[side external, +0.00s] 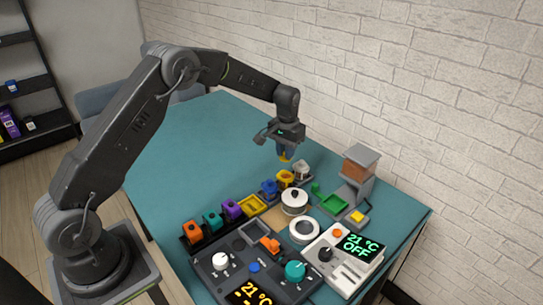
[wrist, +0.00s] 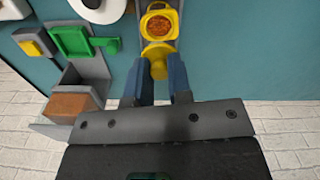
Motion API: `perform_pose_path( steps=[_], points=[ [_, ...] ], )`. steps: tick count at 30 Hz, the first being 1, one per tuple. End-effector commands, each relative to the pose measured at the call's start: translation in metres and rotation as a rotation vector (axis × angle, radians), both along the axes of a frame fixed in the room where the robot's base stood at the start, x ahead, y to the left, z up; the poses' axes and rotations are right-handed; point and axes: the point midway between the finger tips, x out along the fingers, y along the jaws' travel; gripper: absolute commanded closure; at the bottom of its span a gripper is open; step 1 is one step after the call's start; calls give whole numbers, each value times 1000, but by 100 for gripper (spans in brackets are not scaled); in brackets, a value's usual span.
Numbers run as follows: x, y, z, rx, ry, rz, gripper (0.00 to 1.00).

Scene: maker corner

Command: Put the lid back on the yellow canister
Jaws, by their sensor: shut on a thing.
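The yellow canister (side external: 286,179) stands upright in the row on the teal table. In the wrist view the canister (wrist: 159,8) is open at the top, with orange-brown contents showing inside. My gripper (side external: 284,153) is shut on the yellow lid (side external: 284,159) and holds it in the air above the canister. In the wrist view the lid (wrist: 155,65) sits between the blue fingers of my gripper (wrist: 156,82), just below the canister in the picture. The lid looks apart from the canister in the side view.
Control boxes fill the front. The table's back left is clear.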

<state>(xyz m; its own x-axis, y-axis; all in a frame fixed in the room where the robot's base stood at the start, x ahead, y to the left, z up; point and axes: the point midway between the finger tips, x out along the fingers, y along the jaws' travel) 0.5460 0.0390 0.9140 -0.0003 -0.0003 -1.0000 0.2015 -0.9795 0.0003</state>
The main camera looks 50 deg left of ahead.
Motion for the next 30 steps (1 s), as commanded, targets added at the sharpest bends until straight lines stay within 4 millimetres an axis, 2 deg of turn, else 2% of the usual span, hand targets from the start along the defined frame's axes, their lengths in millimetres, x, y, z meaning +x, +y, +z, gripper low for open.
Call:
perform_pose_path(
  steps=[8,24,30],
  points=[
    [3,-2,-11,0,2,-2,100],
    [3,-1,-57,0,0,-2,100],
    [4,-1,-63,0,-1,-2,100]
  ],
)
